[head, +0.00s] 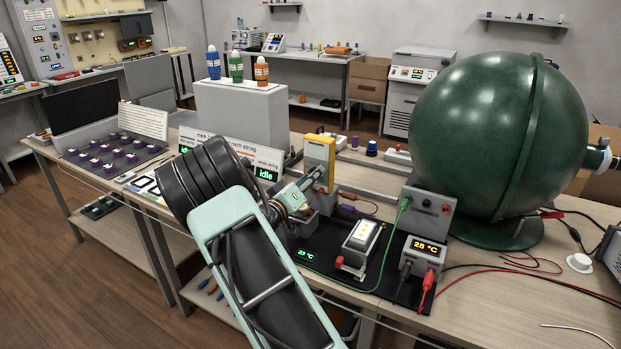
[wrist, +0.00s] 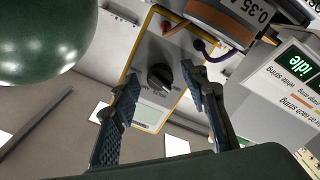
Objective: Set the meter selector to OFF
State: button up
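The meter (head: 319,150) is a yellow-edged upright box on the bench in the head view, partly hidden behind my gripper (head: 316,174). In the wrist view its grey face (wrist: 178,50) shows a round black selector knob (wrist: 160,77). A pale display (wrist: 150,116) sits below the knob in the picture, its reading too small to make out. Tiny marks ring the knob, but I cannot read which one it points to. My gripper (wrist: 160,73) is open, with one blue-padded finger on each side of the knob. I cannot tell whether either finger touches it.
Red and dark leads (wrist: 205,46) plug in at the meter's jack end. A large green sphere (head: 497,135) stands to the right.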

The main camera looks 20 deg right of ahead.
jog(key=shift+a, duration=0.1)
jog(key=v, duration=1.2)
